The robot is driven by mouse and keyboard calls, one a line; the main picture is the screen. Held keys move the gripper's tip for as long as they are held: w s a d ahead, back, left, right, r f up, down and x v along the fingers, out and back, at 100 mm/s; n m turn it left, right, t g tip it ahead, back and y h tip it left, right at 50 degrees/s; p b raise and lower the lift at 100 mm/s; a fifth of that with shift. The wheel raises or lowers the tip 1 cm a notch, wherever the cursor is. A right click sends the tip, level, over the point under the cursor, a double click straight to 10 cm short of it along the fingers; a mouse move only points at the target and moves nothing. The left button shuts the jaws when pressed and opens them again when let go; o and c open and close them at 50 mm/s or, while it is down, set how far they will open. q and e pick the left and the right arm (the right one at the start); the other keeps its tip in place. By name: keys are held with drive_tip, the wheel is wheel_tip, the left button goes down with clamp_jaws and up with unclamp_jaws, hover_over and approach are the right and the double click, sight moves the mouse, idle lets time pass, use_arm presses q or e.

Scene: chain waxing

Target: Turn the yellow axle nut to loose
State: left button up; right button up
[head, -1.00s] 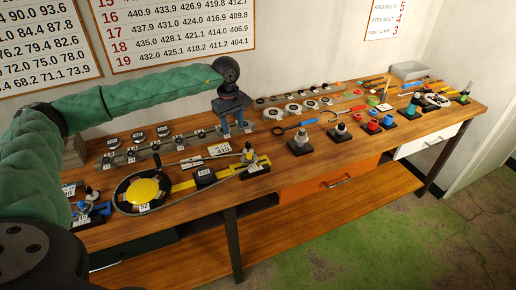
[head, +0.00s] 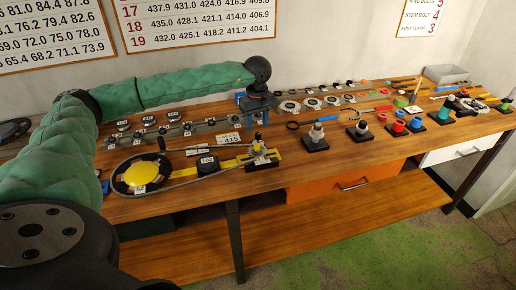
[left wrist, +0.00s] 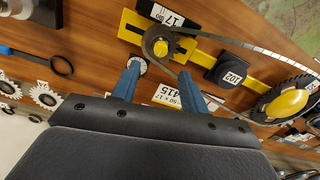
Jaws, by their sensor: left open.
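A small yellow round piece, seemingly the axle nut (left wrist: 160,47), sits at the small sprocket end of a yellow bar in the left wrist view. A chain loops around that end. In the head view this end is a small upright stand (head: 260,155), where the nut itself is too small to make out clearly. My left gripper (head: 254,117) is above the bench, just behind the stand. In the left wrist view its two blue fingers (left wrist: 160,74) are apart with nothing held between them, near the nut but not around it. My right gripper is out of view.
The chain runs to a large chainring with a yellow centre (head: 136,174). A black block marked 102 (head: 208,164) sits on the bar between. A card marked 415 (head: 228,139) lies behind. Dark stands (head: 315,140) and tools fill the bench to the right.

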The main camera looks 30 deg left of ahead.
sight(257, 145)
use_arm(q)
drive_tip(key=shift+f, duration=0.5)
drive_tip(key=shift+f+p, duration=0.4)
drive_tip(key=shift+f, duration=0.15)
drive_tip(key=shift+f+p, duration=1.4)
drive_tip(key=shift+f, duration=1.85)
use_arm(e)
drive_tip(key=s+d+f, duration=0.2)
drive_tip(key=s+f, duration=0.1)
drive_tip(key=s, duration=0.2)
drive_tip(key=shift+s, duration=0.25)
use_arm(q)
drive_tip(key=shift+c, duration=0.4)
clamp_jaws()
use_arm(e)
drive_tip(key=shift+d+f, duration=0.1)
use_arm(q)
drive_tip(key=shift+f, duration=0.1)
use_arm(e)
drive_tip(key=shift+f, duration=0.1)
